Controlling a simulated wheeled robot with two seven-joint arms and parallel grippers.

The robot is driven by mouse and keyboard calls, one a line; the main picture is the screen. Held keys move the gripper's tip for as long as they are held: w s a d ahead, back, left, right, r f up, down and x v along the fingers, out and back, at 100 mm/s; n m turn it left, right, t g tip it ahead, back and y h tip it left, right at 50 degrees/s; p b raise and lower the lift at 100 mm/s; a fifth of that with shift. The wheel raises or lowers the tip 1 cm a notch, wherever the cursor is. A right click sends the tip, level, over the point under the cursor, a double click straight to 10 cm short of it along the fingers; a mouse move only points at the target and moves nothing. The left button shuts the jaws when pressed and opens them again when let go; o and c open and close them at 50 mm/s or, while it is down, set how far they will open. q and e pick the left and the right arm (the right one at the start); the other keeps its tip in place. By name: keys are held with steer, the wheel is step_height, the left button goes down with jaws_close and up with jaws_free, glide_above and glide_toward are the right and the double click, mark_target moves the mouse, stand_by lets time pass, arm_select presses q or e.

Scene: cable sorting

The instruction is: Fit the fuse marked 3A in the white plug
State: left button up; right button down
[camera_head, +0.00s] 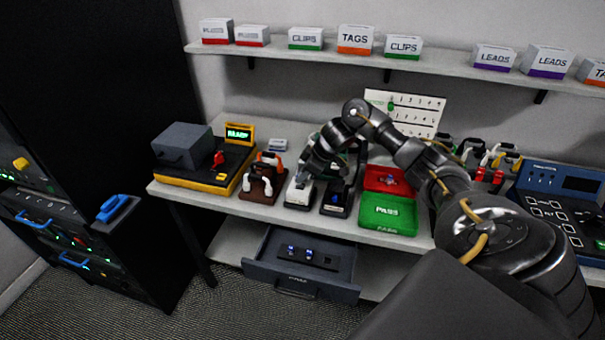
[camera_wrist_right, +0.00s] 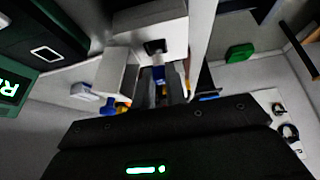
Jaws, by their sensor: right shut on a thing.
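The white plug (camera_head: 297,196) stands on the bench beside a black one (camera_head: 334,202). My right gripper (camera_head: 303,180) reaches down to the white plug from above. In the right wrist view the white plug (camera_wrist_right: 178,38) has a dark recess facing the fingers. My right gripper (camera_wrist_right: 158,85) is shut on a small part with a blue band (camera_wrist_right: 158,66), likely a fuse, right at that recess. Its marking cannot be read, and I cannot tell whether it is inside the recess. Two blue-banded fuses (camera_head: 291,248) sit in the open drawer (camera_head: 262,271). My left gripper is out of view.
Red (camera_head: 385,180) and green PASS (camera_head: 388,214) trays lie right of the plugs. The open drawer juts out below the bench top.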

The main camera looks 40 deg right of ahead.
stand_by(0.7)
steer(key=shift+s+d+p, duration=0.1)
steer(key=shift+s+p, duration=0.05)
steer(key=shift+p, duration=0.3)
steer(key=shift+p, duration=0.4)
steer(key=shift+f, duration=0.75)
stand_by(1.4)
steer(key=shift+f+p, duration=0.15)
steer(key=shift+p, duration=0.35)
stand_by(0.3)
steer(key=c, duration=1.3)
jaws_free()
steer(key=shift+c, duration=0.2)
